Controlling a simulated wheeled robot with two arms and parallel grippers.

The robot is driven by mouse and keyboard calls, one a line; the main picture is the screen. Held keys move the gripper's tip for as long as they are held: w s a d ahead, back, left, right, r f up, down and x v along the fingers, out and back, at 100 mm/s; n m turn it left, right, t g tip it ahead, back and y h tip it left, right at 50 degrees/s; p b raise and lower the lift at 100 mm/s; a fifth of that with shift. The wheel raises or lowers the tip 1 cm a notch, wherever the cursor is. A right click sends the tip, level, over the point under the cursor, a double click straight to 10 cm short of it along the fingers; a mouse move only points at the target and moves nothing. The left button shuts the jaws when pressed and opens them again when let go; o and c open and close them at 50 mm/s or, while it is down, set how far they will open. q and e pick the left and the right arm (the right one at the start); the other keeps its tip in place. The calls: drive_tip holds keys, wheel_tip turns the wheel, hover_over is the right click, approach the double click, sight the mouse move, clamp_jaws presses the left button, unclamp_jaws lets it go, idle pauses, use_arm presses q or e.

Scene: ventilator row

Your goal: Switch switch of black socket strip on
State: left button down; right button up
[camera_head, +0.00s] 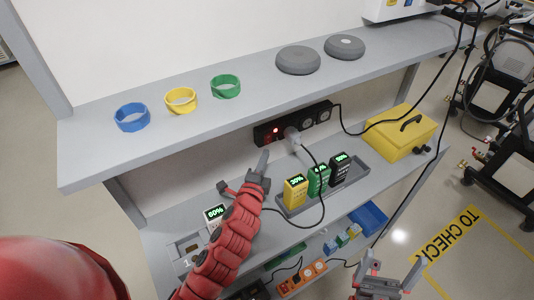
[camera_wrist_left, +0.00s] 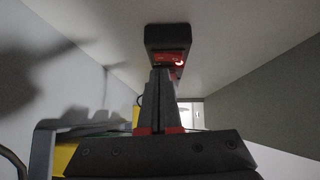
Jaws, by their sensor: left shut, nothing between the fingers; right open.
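The black socket strip (camera_head: 300,122) is fixed along the back wall above the middle shelf in the head view. Its red switch (camera_head: 276,130) is at the strip's left end and shows a glowing red spot. In the left wrist view the red switch (camera_wrist_left: 172,60) is lit at the strip's near end (camera_wrist_left: 172,35). My left gripper (camera_head: 263,160) is shut and empty, its fingertips just below the switch. In the wrist view its fingers (camera_wrist_left: 159,75) overlap the lower part of the switch; I cannot tell whether they touch it. My right gripper (camera_head: 380,278) is open and empty at lower right.
A plug (camera_head: 292,137) sits in the strip, its cable hanging over the shelf. A grey tray (camera_head: 353,173) holds yellow, green and black battery packs. A yellow case (camera_head: 400,133) stands right of it. The upper shelf (camera_head: 260,90) overhangs the strip with rings and grey discs.

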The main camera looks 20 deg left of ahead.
use_arm(q)
drive_tip(key=s+p, duration=0.2)
drive_tip(key=s, duration=1.1)
drive_tip(key=shift+s+r, duration=0.25)
drive_tip(key=shift+f, duration=0.1)
